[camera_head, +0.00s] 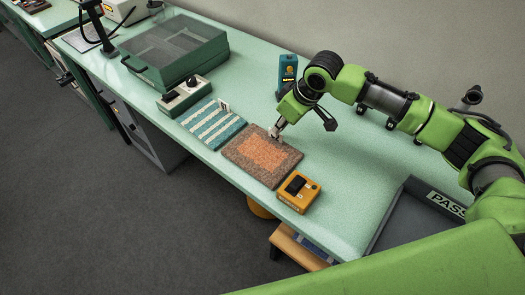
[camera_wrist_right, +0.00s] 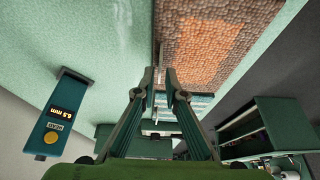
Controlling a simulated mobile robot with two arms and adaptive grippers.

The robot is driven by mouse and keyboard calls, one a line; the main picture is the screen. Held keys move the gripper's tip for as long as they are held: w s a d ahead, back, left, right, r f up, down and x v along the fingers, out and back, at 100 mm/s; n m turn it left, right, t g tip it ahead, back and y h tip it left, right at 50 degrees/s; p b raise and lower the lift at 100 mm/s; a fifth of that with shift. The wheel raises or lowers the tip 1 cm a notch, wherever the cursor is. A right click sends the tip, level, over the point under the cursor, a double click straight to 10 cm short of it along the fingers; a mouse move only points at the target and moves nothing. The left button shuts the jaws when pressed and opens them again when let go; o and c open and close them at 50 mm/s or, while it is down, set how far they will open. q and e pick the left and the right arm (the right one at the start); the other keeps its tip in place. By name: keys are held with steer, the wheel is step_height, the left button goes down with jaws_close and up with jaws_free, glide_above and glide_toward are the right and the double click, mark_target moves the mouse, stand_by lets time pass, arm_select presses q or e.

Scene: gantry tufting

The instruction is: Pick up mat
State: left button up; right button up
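A thick rectangular mat (camera_head: 262,155), brown with an orange centre, lies flat on the pale green table in the head view. It also shows at the top of the right wrist view (camera_wrist_right: 205,40). My right gripper (camera_head: 274,133) is down at the mat's far edge. In the wrist view its two fingertips (camera_wrist_right: 160,75) are drawn close together, with a narrow gap between them where the mat's edge runs. Whether they press on the mat is unclear. My left gripper is not in view.
A striped teal-and-white mat (camera_head: 210,128) lies left of the brown one. A yellow device (camera_head: 298,191) sits just right of it, and a blue gauge (camera_head: 287,70) stands behind. A grey tray (camera_head: 410,212) marked PASS is at right. Table between mat and tray is mostly clear.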

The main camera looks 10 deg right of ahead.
mark_target(262, 150)
steer(key=x, duration=0.3)
steer(key=shift+f+p, duration=0.15)
steer(key=shift+p, duration=0.15)
steer(key=shift+f, duration=0.15)
jaws_close()
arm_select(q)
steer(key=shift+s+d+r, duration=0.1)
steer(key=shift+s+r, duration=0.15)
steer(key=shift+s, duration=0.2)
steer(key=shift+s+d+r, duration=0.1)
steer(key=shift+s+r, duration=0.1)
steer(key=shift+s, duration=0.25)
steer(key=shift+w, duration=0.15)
